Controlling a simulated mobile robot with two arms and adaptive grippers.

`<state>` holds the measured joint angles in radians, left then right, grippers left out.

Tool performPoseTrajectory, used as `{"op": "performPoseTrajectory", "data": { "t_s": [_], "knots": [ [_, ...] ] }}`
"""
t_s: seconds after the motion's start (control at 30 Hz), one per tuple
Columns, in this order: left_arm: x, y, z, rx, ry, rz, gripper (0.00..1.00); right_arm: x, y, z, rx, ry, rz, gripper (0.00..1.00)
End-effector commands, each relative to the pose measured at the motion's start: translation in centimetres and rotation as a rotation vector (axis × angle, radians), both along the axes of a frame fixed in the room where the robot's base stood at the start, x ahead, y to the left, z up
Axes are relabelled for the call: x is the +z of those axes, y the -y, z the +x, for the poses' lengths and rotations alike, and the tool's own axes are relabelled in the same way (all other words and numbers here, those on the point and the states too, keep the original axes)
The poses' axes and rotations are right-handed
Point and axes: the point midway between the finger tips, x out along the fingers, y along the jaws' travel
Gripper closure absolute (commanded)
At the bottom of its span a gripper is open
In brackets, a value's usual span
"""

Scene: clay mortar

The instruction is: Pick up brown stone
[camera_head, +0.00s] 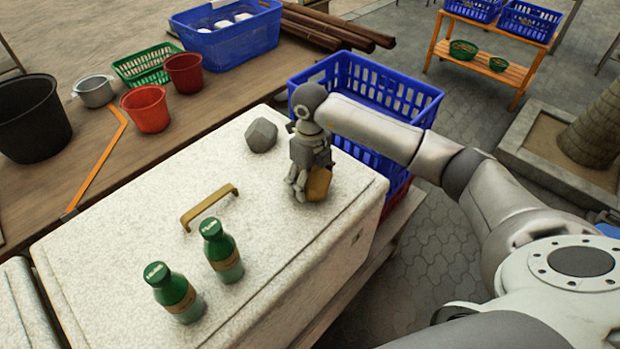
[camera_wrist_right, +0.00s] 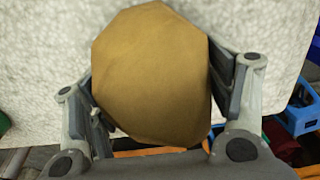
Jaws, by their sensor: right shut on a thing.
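The brown stone (camera_head: 319,184) is at the right side of the white speckled box top (camera_head: 255,240). In the right wrist view the faceted brown stone (camera_wrist_right: 152,75) fills the space between both fingers. My right gripper (camera_head: 308,190) is shut on it, with a finger against each side (camera_wrist_right: 160,95). Whether the stone touches the lid or is just above it is hard to tell. My left gripper is not in the head view.
A grey stone (camera_head: 261,135) lies left of the right gripper on the lid. Two green-capped bottles (camera_head: 222,252) (camera_head: 173,293) and a brass handle (camera_head: 209,207) are nearer. Blue crates (camera_head: 385,92) stand just behind the box. Red buckets (camera_head: 146,108) are on the wooden table.

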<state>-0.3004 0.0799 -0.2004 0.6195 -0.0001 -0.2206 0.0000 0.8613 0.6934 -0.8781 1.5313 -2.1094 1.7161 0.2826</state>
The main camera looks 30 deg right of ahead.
Motion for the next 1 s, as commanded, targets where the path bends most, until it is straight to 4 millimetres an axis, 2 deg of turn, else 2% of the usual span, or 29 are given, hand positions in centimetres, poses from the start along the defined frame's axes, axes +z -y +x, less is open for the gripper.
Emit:
{"op": "performPoseTrajectory", "data": {
  "t_s": [0.03,0.3,0.73,1.0],
  "knots": [
    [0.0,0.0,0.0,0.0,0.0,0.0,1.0,0.0,0.0,0.0,0.0,0.001,0.0,0.55],
    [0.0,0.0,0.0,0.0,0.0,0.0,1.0,0.0,0.0,0.0,0.0,0.001,0.001,0.89],
    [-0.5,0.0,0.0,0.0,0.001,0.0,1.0,0.6,0.0,0.2,-0.001,0.007,0.002,0.89],
    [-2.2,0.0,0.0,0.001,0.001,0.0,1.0,2.6,0.0,0.2,0.0,0.009,0.003,0.89]
  ]
}}
